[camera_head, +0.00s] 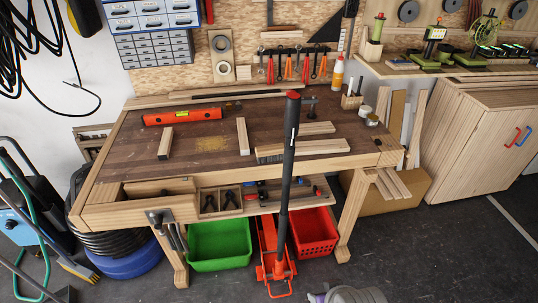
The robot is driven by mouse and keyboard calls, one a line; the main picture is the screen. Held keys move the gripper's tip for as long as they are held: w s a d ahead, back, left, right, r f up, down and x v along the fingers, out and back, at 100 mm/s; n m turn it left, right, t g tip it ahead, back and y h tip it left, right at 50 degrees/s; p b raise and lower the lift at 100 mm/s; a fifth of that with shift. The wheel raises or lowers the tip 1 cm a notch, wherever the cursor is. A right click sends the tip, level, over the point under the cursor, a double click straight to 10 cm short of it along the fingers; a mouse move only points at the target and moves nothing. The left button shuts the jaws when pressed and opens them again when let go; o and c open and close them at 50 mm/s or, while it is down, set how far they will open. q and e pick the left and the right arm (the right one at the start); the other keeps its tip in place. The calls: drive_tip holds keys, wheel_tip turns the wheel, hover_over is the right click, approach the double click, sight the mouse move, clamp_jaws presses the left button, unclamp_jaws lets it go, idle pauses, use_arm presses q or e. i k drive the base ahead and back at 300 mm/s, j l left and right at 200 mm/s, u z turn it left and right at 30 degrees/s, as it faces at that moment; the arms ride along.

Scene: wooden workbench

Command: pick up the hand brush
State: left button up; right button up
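A long, light wooden piece (325,146) lies near the front right of the workbench top. Its lower left edge looks like short bristles, so it appears to be the hand brush, though it is too small to be sure. A tall black pole with a red top passes in front of it and hides part of its middle.
The black pole (286,180) rises from a red floor jack (275,268) before the workbench (110,160). A red spirit level (182,117) and wooden blocks (243,136) lie on top. Green (220,245) and red (313,232) crates stand below. The bench's front left top is clear.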

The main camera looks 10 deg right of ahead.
sight(271, 153)
drive_tip(key=l+u, duration=0.15)
drive_tip(key=u, duration=0.3)
drive_tip(key=i+l+u, duration=0.1)
drive_tip(key=u, duration=0.35)
drive_tip(key=l+u, duration=0.15)
drive_tip(key=u, duration=0.3)
drive_tip(key=l+u, duration=0.2)
drive_tip(key=l, duration=0.15)
drive_tip(key=k+l+u, duration=0.2)
drive_tip(key=l, duration=0.15)
drive_tip(key=l+u, duration=0.25)
drive_tip(key=k+l, duration=0.1)
drive_tip(key=l, duration=0.25)
drive_tip(key=k+l, duration=0.15)
drive_tip(key=l, duration=0.2)
drive_tip(key=k+l+u, duration=0.1)
drive_tip(key=l, duration=0.3)
drive_tip(key=i, duration=0.4)
drive_tip(key=l, duration=0.05)
